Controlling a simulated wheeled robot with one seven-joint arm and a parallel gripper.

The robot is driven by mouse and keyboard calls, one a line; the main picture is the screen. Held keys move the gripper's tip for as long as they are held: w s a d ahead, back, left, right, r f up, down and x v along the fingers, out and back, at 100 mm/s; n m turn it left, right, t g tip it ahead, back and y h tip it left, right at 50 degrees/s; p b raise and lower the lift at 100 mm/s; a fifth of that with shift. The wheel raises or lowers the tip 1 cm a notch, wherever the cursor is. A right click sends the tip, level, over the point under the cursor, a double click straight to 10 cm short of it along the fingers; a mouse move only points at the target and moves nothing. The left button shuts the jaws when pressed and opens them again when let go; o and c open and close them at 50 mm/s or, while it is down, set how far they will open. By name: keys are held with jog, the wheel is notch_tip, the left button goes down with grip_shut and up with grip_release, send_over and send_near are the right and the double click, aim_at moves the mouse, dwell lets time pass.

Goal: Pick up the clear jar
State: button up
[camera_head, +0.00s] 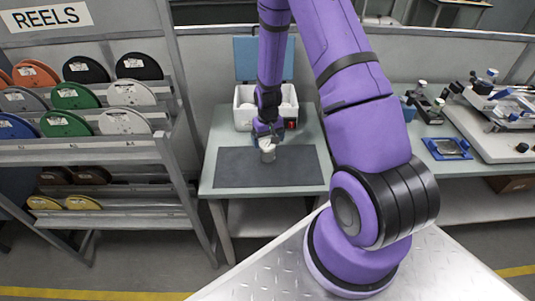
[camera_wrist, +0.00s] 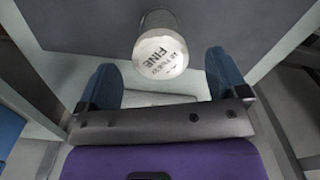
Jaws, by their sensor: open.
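The clear jar (camera_wrist: 160,55) shows in the wrist view with a pale round lid bearing printed text that reads "FINE". It stands on the dark mat. In the head view the jar (camera_head: 268,155) is a small grey-white cylinder at the mat's upper middle, partly hidden by my gripper. My gripper (camera_wrist: 163,80) is open, its two blue fingertips apart on either side below the jar in the wrist view. Nothing is between the fingers except perhaps the jar's near edge; I cannot tell the exact gap. In the head view my gripper (camera_head: 265,133) is right at the jar.
The dark mat (camera_head: 230,175) lies on a small grey-green table (camera_head: 215,135). A white open box (camera_head: 243,105) with a blue lid stands behind. A reel rack (camera_head: 130,155) is left; a bench with instruments (camera_head: 445,148) is right. The mat around the jar is clear.

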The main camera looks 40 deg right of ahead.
aim_at(268, 144)
jog(key=shift+w+d+f, duration=0.1)
jog(key=shift+w+f, duration=0.05)
jog(key=shift+f, duration=1.25)
jog(key=shift+w+f, duration=0.1)
jog(key=shift+f, duration=1.3)
jog(key=c, duration=1.2)
